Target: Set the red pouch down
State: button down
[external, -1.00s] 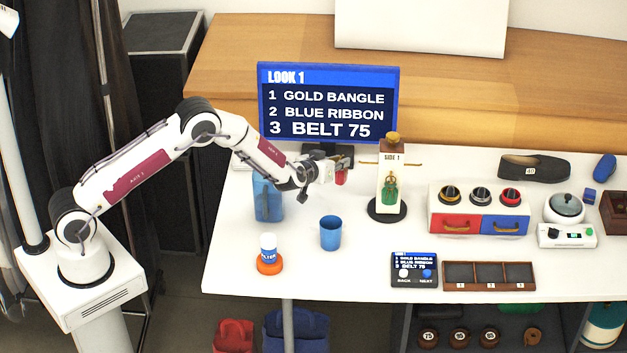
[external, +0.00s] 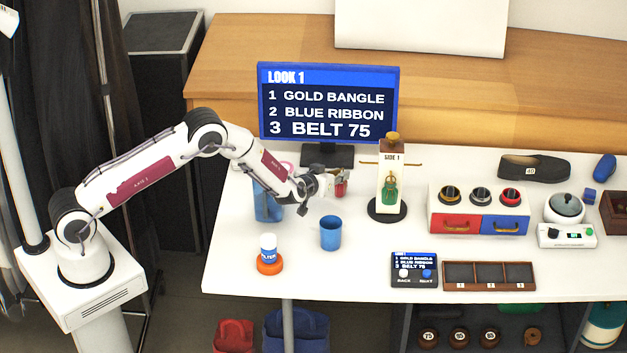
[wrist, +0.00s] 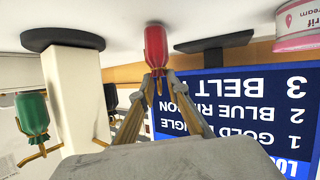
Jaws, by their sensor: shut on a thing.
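The red pouch (external: 342,187) is in my gripper (external: 335,183), above the white table just left of the display stand. In the wrist view, which is upside down, the fingertips (wrist: 155,76) pinch the tied neck of the pouch (wrist: 156,46). The pouch hangs upright, with its base towards the white tabletop. I cannot tell whether the base touches the table.
The white stand (external: 392,172) marked SIDE 1 carries a green pouch (external: 389,189) close right of my gripper. The monitor (external: 328,102) stands behind. A blue pitcher (external: 266,205) and blue cup (external: 330,233) are nearby. A pink tub (wrist: 298,28) shows in the wrist view.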

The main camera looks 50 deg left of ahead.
jog(key=shift+f, duration=0.15)
jog(key=c, duration=2)
grip_release()
jog(key=shift+o, duration=0.2)
jog(key=shift+s+d+r, duration=0.15)
jog(key=shift+s+r, duration=0.15)
jog(key=shift+s, duration=0.1)
jog(key=v, duration=1.1)
jog(key=shift+r, duration=0.1)
